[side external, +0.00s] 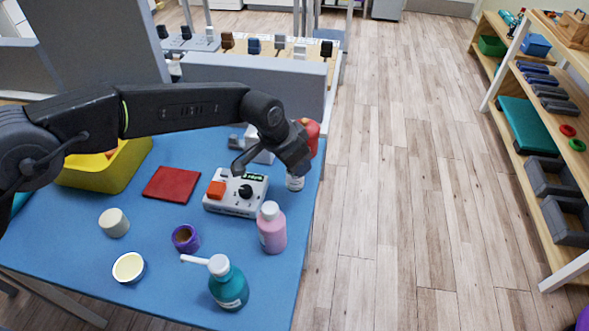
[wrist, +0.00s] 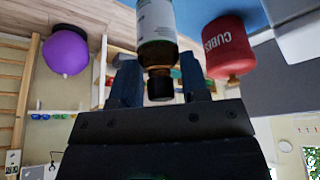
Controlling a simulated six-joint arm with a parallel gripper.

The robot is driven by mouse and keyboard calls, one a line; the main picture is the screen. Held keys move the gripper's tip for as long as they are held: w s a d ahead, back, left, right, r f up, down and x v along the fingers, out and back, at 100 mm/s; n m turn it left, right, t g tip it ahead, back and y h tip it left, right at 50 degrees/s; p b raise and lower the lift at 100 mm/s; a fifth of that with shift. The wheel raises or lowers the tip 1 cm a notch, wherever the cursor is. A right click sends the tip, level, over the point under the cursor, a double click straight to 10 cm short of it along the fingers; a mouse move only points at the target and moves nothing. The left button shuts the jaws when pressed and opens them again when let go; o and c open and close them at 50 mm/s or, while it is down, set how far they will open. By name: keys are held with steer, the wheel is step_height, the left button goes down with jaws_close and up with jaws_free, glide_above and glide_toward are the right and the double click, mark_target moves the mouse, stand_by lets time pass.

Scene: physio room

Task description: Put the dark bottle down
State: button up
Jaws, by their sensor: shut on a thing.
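The dark bottle (wrist: 160,54) has brown glass, a pale label and a black cap. In the wrist view it is between the two fingers of my gripper (wrist: 160,75), which is shut on it near the neck. In the side view my gripper (side external: 297,168) points down near the table's right edge. The bottle's pale label (side external: 295,184) shows just below it, and the gripper hides its upper part. I cannot tell whether its base touches the blue table (side external: 215,148).
A red container (side external: 313,134), also in the wrist view (wrist: 229,50), stands close behind the bottle. A white control box (side external: 236,205), a pink bottle (side external: 271,232) and a teal pump bottle (side external: 229,290) are nearer the camera. A red pad (side external: 171,184) lies left.

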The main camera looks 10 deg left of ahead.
steer(key=shift+f, duration=1.6)
steer(key=shift+f, duration=0.15)
steer(key=o, duration=1)
steer(key=shift+c, duration=0.2)
